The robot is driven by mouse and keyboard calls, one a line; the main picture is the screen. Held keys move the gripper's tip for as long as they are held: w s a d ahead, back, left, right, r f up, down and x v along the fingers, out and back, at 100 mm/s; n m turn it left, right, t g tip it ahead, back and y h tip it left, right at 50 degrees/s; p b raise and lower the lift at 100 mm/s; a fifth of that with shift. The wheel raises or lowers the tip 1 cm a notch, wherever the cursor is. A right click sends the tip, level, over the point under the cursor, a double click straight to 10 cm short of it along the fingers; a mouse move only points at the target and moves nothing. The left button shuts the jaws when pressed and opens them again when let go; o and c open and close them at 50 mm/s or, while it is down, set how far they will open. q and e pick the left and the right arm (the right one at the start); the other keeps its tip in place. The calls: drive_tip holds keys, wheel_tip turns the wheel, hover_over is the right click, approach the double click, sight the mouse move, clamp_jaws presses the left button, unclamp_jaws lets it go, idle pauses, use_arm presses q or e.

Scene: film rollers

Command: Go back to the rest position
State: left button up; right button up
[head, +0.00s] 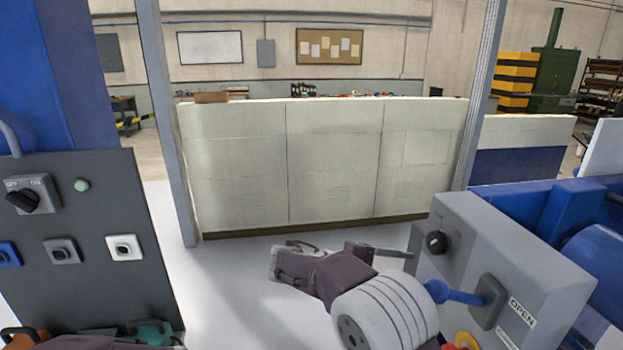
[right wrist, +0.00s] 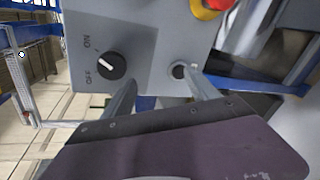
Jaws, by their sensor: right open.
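My right gripper (head: 408,254) is in front of the grey control box (head: 470,235) on the right, with its fingers towards the box. In the right wrist view, the two fingers of this gripper (right wrist: 158,82) are spread apart with nothing held between them. A black ON/OFF knob (right wrist: 110,65) is just beyond the left finger, and it also shows in the head view (head: 437,242). Whether a finger touches the box is unclear. A dark purple part of my left arm (head: 85,343) shows at the bottom left, and its gripper is out of view.
A dark panel (head: 90,225) with switches stands on the left. A pale low partition (head: 330,165) stands behind. The floor between is clear.

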drive_tip(key=s+d+f+g+y, duration=0.1)
drive_tip(key=s+d+f+y, duration=0.1)
drive_tip(key=s+f+y, duration=0.35)
drive_tip(key=s+a+f+m+y+p, duration=0.1)
drive_tip(key=s+a+f+m+y, duration=0.2)
drive_tip(key=s+f+y, duration=0.1)
drive_tip(key=s+a+f+m+t+y, duration=0.1)
drive_tip(key=s+a+f+m+y, duration=0.2)
drive_tip(key=s+f+y, duration=0.2)
wheel_tip(320, 180, down, 4)
drive_tip(key=shift+s+a+f+p, duration=0.1)
drive_tip(key=shift+s+a+p, duration=0.3)
drive_tip(key=shift+s, duration=0.75)
drive_tip(key=shift+y, duration=0.25)
